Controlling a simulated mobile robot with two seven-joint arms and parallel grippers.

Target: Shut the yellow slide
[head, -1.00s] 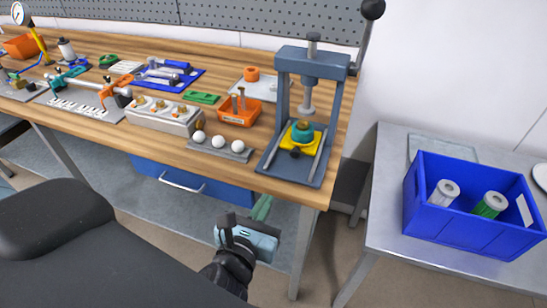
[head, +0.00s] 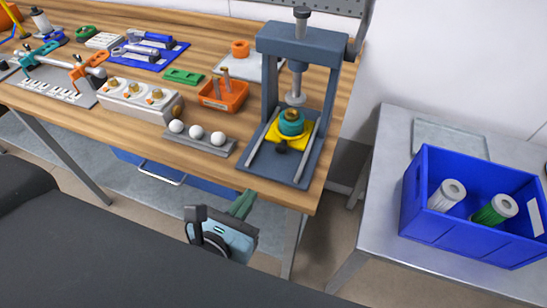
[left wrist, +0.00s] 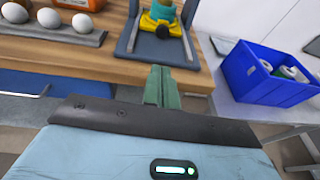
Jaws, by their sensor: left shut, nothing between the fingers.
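The yellow slide (head: 304,133) sits on two rails at the base of the grey press (head: 306,42), below its ram. A teal part (head: 291,122) with a brass-coloured top stands on the slide, and a black knob (head: 281,147) is at its front. The left wrist view also shows the yellow slide (left wrist: 151,25) and its black knob (left wrist: 163,30). My left gripper (head: 243,205) is shut and empty, in front of and below the bench edge, apart from the slide. Its green fingers (left wrist: 162,88) point toward the press. My right gripper is not in view.
The wooden bench (head: 150,128) carries a rack of white balls (head: 197,132), an orange bin (head: 222,94) and a white fixture block (head: 138,100). A blue crate (head: 440,226) with two cylinders stands on the side table (head: 395,155) at right.

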